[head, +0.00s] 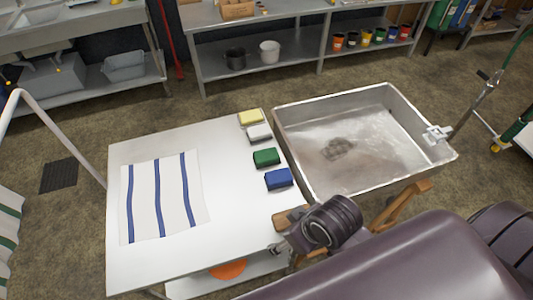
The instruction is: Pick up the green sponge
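The green sponge (266,157) lies on the white table (225,225) near its right edge. It sits between a white sponge (259,133) behind it and a blue sponge (279,179) in front of it. A yellow sponge (250,117) lies at the table's far right corner. My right arm comes in from the lower right, and its wrist is near the table's right front edge. Only small parts of what seems to be my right gripper (279,249) show there, apart from the green sponge. Its fingers are not clear. My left gripper is out of view.
A striped cloth (172,195) lies on the table's left half. A shallow metal pan (283,118) with a dark patch inside stands close beside the table's right edge. A brown, wood-like piece (402,204) shows behind my wrist. Metal shelving (290,45) stands at the back.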

